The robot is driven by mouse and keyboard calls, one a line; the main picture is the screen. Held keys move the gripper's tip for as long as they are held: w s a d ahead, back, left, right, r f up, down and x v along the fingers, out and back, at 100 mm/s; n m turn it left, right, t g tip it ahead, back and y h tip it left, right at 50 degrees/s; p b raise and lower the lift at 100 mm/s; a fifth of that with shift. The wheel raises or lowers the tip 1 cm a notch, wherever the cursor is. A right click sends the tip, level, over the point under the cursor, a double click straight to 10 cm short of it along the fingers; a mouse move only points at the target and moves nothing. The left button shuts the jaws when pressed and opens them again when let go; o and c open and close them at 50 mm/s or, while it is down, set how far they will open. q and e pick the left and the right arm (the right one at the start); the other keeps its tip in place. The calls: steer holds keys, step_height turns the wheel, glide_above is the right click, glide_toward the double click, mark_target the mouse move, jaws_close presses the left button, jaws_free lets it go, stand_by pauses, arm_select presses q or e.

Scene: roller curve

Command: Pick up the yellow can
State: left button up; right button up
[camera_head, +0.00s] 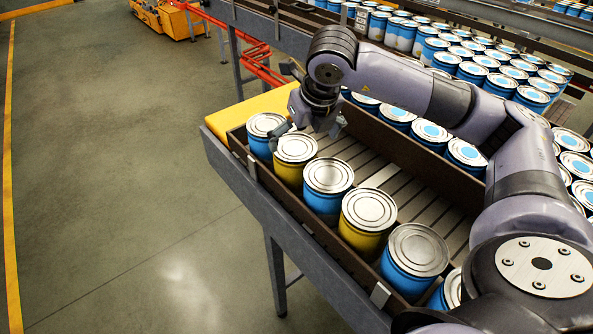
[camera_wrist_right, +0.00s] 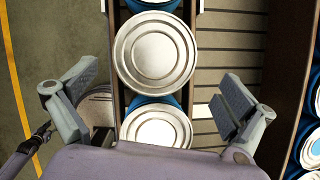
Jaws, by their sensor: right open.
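Two yellow cans with silver lids stand in the row on the near conveyor. One yellow can (camera_head: 289,172) is close to my right gripper, between two blue cans; the other yellow can (camera_head: 361,240) is farther along, toward the lower right. My right gripper (camera_head: 308,127) is open and empty, near the far end of the row, with one finger beside the nearer yellow can's lid. In the right wrist view, its fingers are spread (camera_wrist_right: 157,100) over the row, and silver lids (camera_wrist_right: 156,52) show between and beyond them. No yellow side is clearly visible there. My left gripper is not in view.
Blue cans (camera_head: 327,204) stand close beside the yellow ones, along the conveyor's side rail (camera_head: 272,190). The roller surface (camera_head: 398,180) behind the row is partly bare. Many more cans (camera_head: 480,70) stand at the back right. Open floor (camera_head: 120,160) lies to the left.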

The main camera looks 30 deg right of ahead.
mark_target(296, 146)
steer(key=shift+w+a+f, duration=0.3)
steer(key=shift+w+f, duration=0.05)
steer(key=shift+f, duration=0.25)
steer(key=b+x, duration=0.1)
steer(key=x, duration=0.3)
steer(key=shift+w+d, duration=0.1)
steer(key=shift+w, duration=0.15)
steer(key=shift+s+r, duration=0.1)
steer(key=shift+c, duration=1.2)
steer(key=c, duration=1.5)
steer(key=shift+c, duration=0.2)
